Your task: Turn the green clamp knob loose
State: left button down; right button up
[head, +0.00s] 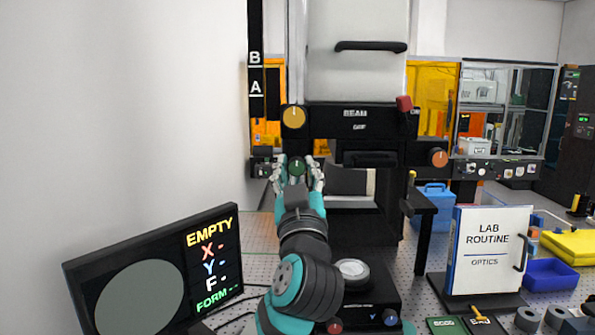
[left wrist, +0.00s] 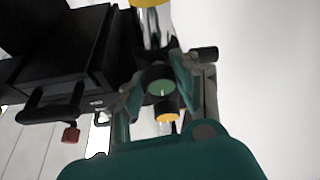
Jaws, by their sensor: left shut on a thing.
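The green clamp knob (head: 296,166) is on the instrument's upright column, below a yellow knob (head: 294,117). My left gripper (head: 298,178) reaches up to it from below, with one finger on each side, shut on the knob. In the left wrist view the green knob (left wrist: 160,80) sits between the two fingers (left wrist: 158,88), its pale mark showing. My right gripper is not in view.
A dark monitor (head: 160,275) reading EMPTY stands at the lower left. A red knob (head: 404,103) and an orange knob (head: 439,157) sit right of the column. A LAB ROUTINE board (head: 487,250), a blue bin (head: 551,273) and a yellow case (head: 575,246) are at the right.

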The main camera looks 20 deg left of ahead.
pick_arm(q)
jog(key=shift+m, duration=0.3)
jog(key=m+h+p, duration=0.1)
jog(key=m+h, duration=0.1)
jog(key=m, duration=0.1)
jog(key=shift+m+t, duration=0.3)
jog(key=shift+m, duration=0.1)
jog(key=shift+a+r+m+h+p, duration=0.15)
jog(key=shift+m+h+p, duration=0.45)
jog(key=shift+m+h, duration=0.45)
jog(key=m+h+p, duration=0.1)
jog(key=m+p, duration=0.1)
jog(key=m, duration=0.1)
jog(key=m+h+p, duration=0.2)
jog(key=m+p, duration=0.1)
jog(key=m, duration=0.1)
jog(key=m+h+p, duration=0.1)
jog(key=m+p, duration=0.1)
jog(key=m, duration=0.1)
jog(key=shift+s+a+r+m, duration=0.1)
jog(key=shift+r+m, duration=0.15)
jog(key=m+g+h+p, duration=0.1)
jog(key=m, duration=0.2)
jog(key=shift+f, duration=0.1)
jog(key=shift+m+g+h, duration=0.45)
jog(key=shift+m+g, duration=0.35)
jog(key=shift+m, duration=0.7)
jog(key=c, duration=1)
grip_release()
